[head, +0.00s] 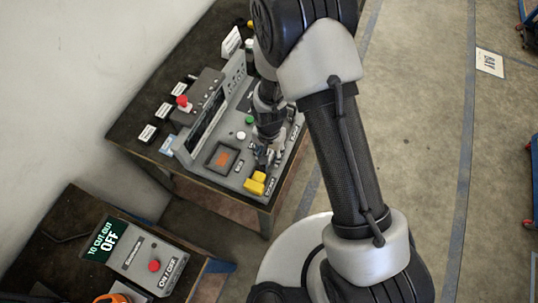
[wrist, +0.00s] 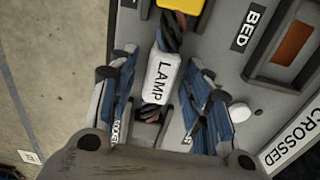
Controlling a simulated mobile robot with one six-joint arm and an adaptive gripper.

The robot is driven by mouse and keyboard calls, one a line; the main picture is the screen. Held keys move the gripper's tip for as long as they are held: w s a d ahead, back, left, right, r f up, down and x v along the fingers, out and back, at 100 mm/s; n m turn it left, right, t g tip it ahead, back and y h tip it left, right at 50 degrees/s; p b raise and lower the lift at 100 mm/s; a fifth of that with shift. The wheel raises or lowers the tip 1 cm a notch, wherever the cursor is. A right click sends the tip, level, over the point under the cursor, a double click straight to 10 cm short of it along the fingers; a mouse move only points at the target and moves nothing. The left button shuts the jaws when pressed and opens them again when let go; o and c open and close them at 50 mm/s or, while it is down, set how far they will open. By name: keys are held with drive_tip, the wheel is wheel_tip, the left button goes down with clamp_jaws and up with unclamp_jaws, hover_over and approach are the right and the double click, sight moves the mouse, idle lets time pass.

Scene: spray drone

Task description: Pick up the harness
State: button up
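The harness (wrist: 163,72) shows in the wrist view as a dark twisted cable with a white sleeve marked LAMP. A yellow block (wrist: 182,6) is at its upper end, and its lower end runs toward a dark fitting on the grey panel. My gripper (wrist: 160,62) is open, with one blue-padded finger on each side of the white sleeve. Gaps show between the sleeve and both fingers. In the head view my gripper (head: 267,155) is low over the right part of the panel, beside yellow blocks (head: 255,184), and hides most of the harness.
A second table at lower left holds an ON/OFF box (head: 150,255). Floor to the right is mostly clear.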

clamp_jaws()
idle(0.3)
